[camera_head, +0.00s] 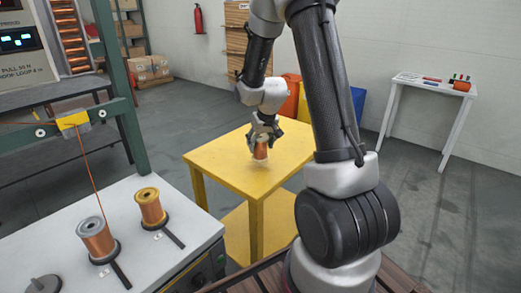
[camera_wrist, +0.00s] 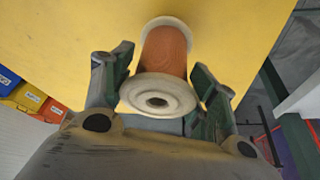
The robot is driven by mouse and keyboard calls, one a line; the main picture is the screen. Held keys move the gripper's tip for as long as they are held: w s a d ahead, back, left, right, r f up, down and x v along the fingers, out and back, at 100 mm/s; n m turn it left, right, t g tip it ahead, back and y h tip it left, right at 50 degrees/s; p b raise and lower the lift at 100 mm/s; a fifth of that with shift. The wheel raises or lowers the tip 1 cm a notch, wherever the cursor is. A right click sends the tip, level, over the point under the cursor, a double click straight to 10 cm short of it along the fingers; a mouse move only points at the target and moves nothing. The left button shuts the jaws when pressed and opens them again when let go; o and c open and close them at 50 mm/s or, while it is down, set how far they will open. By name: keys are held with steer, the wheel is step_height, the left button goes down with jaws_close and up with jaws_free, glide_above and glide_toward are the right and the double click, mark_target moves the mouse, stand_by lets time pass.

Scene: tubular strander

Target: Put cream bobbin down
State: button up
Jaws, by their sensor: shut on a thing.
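The cream bobbin (camera_wrist: 160,92) has cream flanges and a copper-coloured winding. In the head view it (camera_head: 260,151) is upright at the yellow table (camera_head: 215,163), below my gripper (camera_head: 264,137). In the wrist view my gripper (camera_wrist: 162,95) has one finger on each side of the bobbin, around its near flange. The gripper is shut on the bobbin. The far flange lies against the yellow surface in the picture; whether it touches the table or hangs just above it, I cannot tell.
The yellow tabletop around the bobbin is clear. A grey-flanged bobbin (camera_head: 97,238) and a gold-flanged bobbin (camera_head: 151,207) stand on the white bench (camera_head: 150,262) at left. A white table (camera_head: 421,86) with tools stands at right. Red, yellow and blue bins are behind.

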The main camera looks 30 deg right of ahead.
steer(key=shift+f, duration=1.5)
steer(key=o, duration=1.4)
steer(key=shift+f, duration=0.15)
steer(key=shift+o, duration=0.2)
steer(key=s+a+r, duration=0.3)
steer(key=s+r, duration=0.6)
steer(key=r, duration=0.2)
steer(key=s+a+r, duration=0.2)
steer(key=s+r, duration=0.6)
steer(key=r, duration=0.3)
steer(key=s+a+r+n, duration=0.1)
steer(key=s+a+r, duration=0.1)
steer(key=s, duration=1.2)
steer(key=shift+a+r+y, duration=0.15)
steer(key=shift+r+y, duration=0.15)
steer(key=shift+r, duration=0.25)
